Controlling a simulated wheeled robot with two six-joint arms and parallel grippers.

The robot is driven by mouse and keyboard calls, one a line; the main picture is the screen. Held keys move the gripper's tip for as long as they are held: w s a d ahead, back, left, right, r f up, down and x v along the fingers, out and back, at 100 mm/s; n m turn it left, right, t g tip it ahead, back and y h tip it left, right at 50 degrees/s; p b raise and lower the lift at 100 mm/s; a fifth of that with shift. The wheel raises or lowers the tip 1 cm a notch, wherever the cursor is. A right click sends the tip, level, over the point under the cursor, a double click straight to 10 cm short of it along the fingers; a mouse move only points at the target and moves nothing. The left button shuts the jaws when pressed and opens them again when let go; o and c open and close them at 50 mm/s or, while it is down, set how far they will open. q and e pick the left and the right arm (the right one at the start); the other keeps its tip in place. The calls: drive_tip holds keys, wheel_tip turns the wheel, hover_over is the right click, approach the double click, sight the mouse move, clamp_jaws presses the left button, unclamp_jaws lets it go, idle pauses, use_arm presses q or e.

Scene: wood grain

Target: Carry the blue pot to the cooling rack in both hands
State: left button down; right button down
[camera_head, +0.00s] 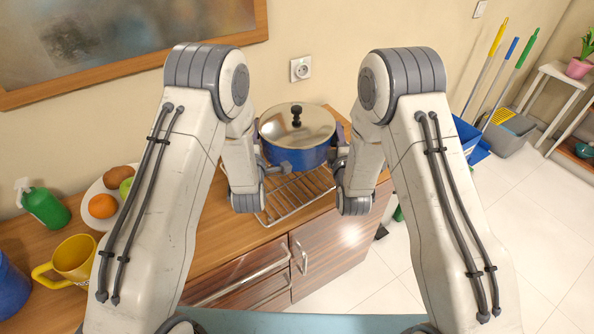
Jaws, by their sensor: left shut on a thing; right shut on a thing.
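The blue pot (294,154) has a shiny lid with a black knob and stands upright at the back right of the counter. It is at the wire cooling rack (290,203), over the rack's far part. I cannot tell whether its base touches the wires. My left gripper (268,168) is at the pot's left side, shut on the pot's left handle. My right gripper (333,160) is at the right side, shut on the right handle. My wrists hide most of both handles and the fingertips.
On the wooden counter (222,240) at left are a plate (93,217) with fruit, a green spray bottle (45,208), a yellow mug (72,260) and a blue item (10,290) at the edge. A wall stands close behind the pot. Mops and buckets stand on the floor at right.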

use_arm(q)
drive_tip(key=shift+f, duration=0.4)
use_arm(e)
drive_tip(key=shift+f, duration=0.4)
use_arm(q)
drive_tip(key=shift+f+b, duration=0.2)
drive_tip(key=shift+b, duration=0.2)
use_arm(e)
drive_tip(key=shift+f, duration=0.2)
